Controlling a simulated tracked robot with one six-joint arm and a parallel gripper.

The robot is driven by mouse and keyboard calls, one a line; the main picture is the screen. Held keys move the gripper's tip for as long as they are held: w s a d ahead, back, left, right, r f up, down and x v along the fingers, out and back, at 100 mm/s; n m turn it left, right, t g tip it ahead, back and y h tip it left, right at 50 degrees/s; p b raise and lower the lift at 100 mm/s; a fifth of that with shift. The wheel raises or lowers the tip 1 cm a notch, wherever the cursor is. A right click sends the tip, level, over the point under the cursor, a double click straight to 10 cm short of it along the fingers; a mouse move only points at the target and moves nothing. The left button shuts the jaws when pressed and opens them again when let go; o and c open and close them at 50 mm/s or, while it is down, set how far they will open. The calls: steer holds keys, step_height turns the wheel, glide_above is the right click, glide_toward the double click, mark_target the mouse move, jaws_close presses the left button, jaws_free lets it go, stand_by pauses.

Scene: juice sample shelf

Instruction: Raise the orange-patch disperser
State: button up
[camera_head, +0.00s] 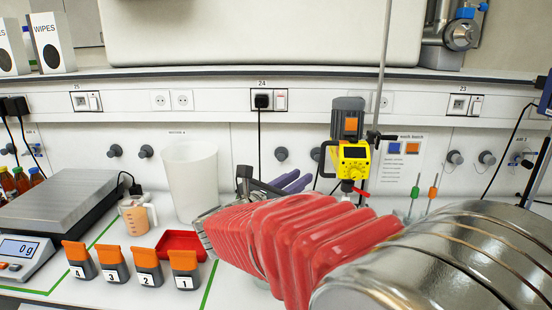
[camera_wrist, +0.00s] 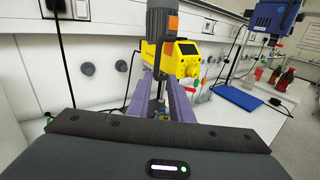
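The disperser (camera_head: 354,158) has a yellow head with a dark display and a grey motor bearing an orange patch on top. It hangs upright on a metal stand rod (camera_head: 381,80) near the back wall. It also shows in the wrist view (camera_wrist: 182,60), straight ahead of my fingers. My gripper (camera_head: 301,178) has purple fingers and is left of the disperser in the head view. In the wrist view, my gripper (camera_wrist: 158,84) has its fingers apart, pointing at the disperser. Contact with it cannot be told. The disperser's lower part is mostly hidden.
A white bucket (camera_head: 190,180), a beaker of orange liquid (camera_head: 137,215), a red tray (camera_head: 180,244) and several numbered orange-lidded containers (camera_head: 183,268) stand left of my arm. A scale (camera_head: 60,205) is farther left. A blue device (camera_wrist: 274,16) stands on the right in the wrist view.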

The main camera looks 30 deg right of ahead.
mark_target(321, 160)
steer(key=shift+w+r, duration=0.15)
steer(key=shift+w, duration=0.1)
steer(key=x, duration=1.3)
steer(key=shift+w+d, duration=0.2)
steer(key=shift+d, duration=0.15)
steer(key=shift+c, duration=0.4)
jaws_close()
